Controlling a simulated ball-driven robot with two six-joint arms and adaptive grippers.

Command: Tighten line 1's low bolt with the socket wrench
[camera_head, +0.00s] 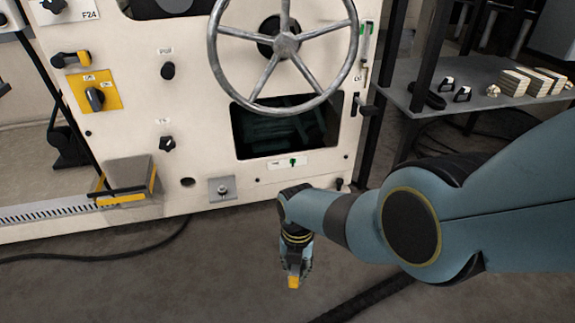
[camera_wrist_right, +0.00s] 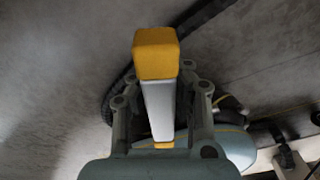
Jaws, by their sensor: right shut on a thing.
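My right gripper (camera_head: 294,262) hangs in front of the machine, low over the floor, pointing down. It is shut on a tool with a yellow end (camera_head: 293,282), which looks like the socket wrench. In the right wrist view the yellow block end (camera_wrist_right: 156,52) and grey-white shaft of this tool stand between the fingers (camera_wrist_right: 160,110). A small metal plate (camera_head: 215,193) with a bolt-like head (camera_head: 222,189) sits low on the cream panel, left of and above the gripper, apart from it. I cannot read a line number there. My left gripper is not in view.
The cream machine panel (camera_head: 130,60) carries a large handwheel (camera_head: 285,45), a dark opening (camera_head: 285,128) and knobs. A box-like step (camera_head: 128,172) juts out at left. A grey shelf (camera_head: 400,95) with small parts stands at right. Black cables (camera_head: 365,298) lie on the floor.

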